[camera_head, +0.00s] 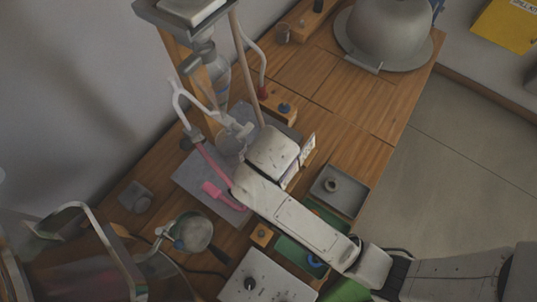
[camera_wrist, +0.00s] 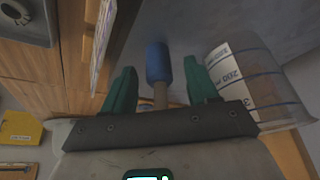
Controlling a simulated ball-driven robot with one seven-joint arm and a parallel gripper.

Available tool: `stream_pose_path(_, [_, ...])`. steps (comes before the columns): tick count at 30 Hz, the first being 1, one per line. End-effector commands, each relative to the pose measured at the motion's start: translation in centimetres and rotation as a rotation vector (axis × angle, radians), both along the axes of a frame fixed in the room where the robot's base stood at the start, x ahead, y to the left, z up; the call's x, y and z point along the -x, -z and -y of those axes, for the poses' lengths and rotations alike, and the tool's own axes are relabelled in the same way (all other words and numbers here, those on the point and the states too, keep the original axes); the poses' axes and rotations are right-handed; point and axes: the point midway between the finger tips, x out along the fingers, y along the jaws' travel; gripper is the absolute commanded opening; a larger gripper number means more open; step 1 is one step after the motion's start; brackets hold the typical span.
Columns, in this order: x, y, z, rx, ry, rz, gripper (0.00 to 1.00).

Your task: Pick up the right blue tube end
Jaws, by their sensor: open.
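In the wrist view a blue tube end (camera_wrist: 157,62), a rounded blue cap on a thin tan stem, lies between the two teal fingers of my gripper (camera_wrist: 156,70). The fingers are open, with a gap visible on each side of the blue piece. Whether it is level with the fingertips in depth I cannot tell. In the head view my wrist covers the fingers and this blue piece. A small blue piece (camera_head: 285,107) also shows there on a wooden block, beside a red one (camera_head: 263,92); I cannot tell whether it is the same piece.
A clear graduated vessel (camera_wrist: 255,80) stands close right of my gripper in the wrist view. In the head view, a glass apparatus (camera_head: 218,75) and a pink tube (camera_head: 211,162) are left of my wrist. A grey tray (camera_head: 350,200) lies right.

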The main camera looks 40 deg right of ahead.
Motion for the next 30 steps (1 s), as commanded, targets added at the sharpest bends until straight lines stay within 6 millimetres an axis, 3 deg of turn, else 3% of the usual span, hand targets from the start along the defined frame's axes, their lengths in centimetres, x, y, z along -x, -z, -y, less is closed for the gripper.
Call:
stream_pose_path(9, [-0.18, 0.62, 0.11, -0.001, 0.000, 0.000, 0.58])
stream_pose_path(27, [-0.17, 0.58, 0.10, 0.000, -0.001, 0.000, 0.01])
stream_pose_path(30, [-0.18, 0.57, 0.10, 0.000, -0.001, 0.000, 0.00])
